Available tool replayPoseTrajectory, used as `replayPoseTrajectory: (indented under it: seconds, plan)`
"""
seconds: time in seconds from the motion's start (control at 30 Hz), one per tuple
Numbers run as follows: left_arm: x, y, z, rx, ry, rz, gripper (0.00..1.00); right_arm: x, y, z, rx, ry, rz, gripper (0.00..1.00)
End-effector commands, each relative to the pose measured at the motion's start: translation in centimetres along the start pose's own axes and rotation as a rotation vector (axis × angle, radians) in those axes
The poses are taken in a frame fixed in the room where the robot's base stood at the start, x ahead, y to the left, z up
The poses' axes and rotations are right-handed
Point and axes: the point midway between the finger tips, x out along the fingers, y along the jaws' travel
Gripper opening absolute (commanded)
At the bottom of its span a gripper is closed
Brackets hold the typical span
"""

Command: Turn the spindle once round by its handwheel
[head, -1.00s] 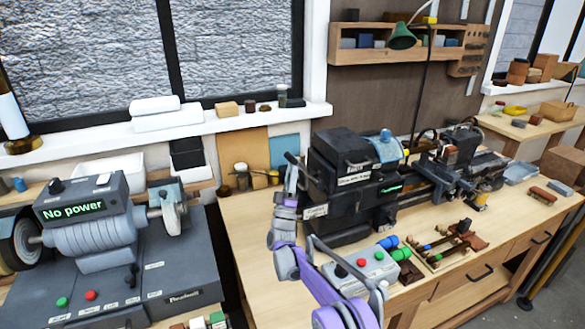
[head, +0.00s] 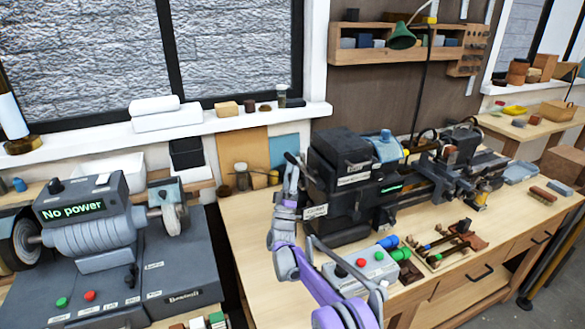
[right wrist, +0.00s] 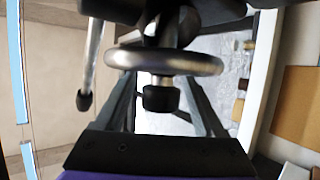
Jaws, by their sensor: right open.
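The handwheel (right wrist: 165,60) is a metal ring seen nearly edge-on in the right wrist view, with a black-capped hub (right wrist: 160,98) pointing toward my palm. My right gripper (right wrist: 162,82) is open, its two dark fingers spread on either side of the hub and reaching toward the ring. I cannot tell whether they touch the ring. A metal handle with a black end (right wrist: 86,98) stands left of the wheel. In the head view my right arm reaches up to the left end of the black lathe (head: 340,215), where the handwheel and the fingertips cannot be made out. My left gripper is out of view.
A grey control box (head: 360,268) with red and green buttons sits beside my right arm. A grinder (head: 105,235) showing "No power" stands on the left. Tools lie on a board (head: 440,262) in front of the lathe. The bench front at right has clear room.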

Motion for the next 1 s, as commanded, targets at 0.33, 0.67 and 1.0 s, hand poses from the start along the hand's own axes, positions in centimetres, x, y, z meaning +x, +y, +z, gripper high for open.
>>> replayPoseTrajectory:
  seconds: [0.33,0.67,1.0]
  plan:
    - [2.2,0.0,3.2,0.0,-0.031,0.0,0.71,-6.9,-0.3,0.1,0.001,0.0,-0.005,0.71]
    - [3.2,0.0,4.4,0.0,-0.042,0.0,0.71,-10.5,-0.1,0.1,0.0,0.0,-0.001,0.71]
    - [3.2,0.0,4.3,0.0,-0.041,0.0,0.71,-10.5,0.0,0.0,0.001,0.0,0.0,0.71]
